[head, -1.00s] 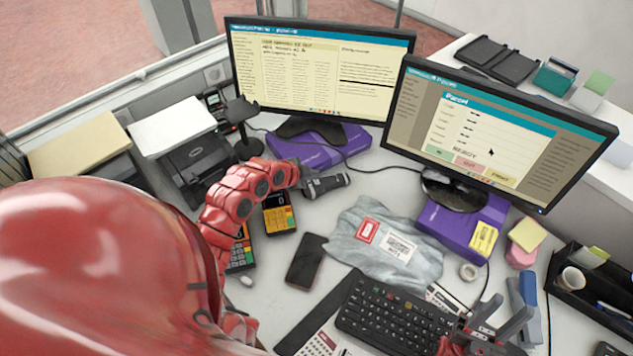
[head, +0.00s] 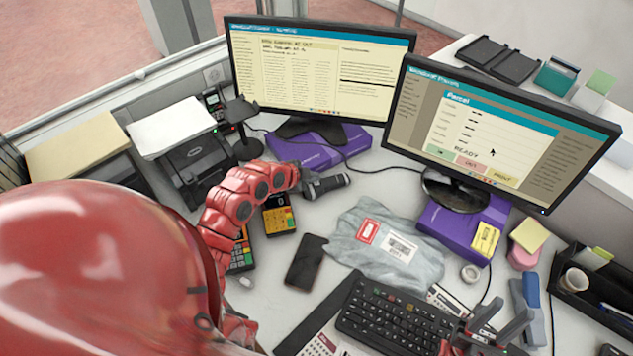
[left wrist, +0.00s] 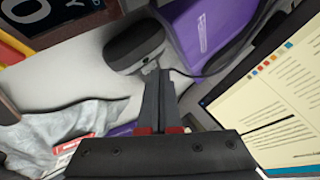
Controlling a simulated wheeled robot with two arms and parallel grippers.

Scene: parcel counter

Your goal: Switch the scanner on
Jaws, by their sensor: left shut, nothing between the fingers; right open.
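The scanner, as I take it, is a dark grey rounded body (left wrist: 135,42) lying on the counter in the left wrist view, with a small pale detail on its near end. My left gripper (left wrist: 153,75) is shut and empty, its fingertips right at that end. I cannot tell whether they touch. In the head view my left gripper (head: 318,186) is at mid-counter, where its dark parts and the scanner are hard to tell apart. My right gripper (head: 505,318) is open and empty above the keyboard's right end.
A payment terminal (head: 279,216) and phone (head: 306,262) lie near the left arm. A grey parcel bag (head: 350,235) lies right of it. The left monitor (head: 318,75) stands behind, by a purple box (head: 303,152). A black stand (head: 243,115) is empty beside the printer (head: 196,165).

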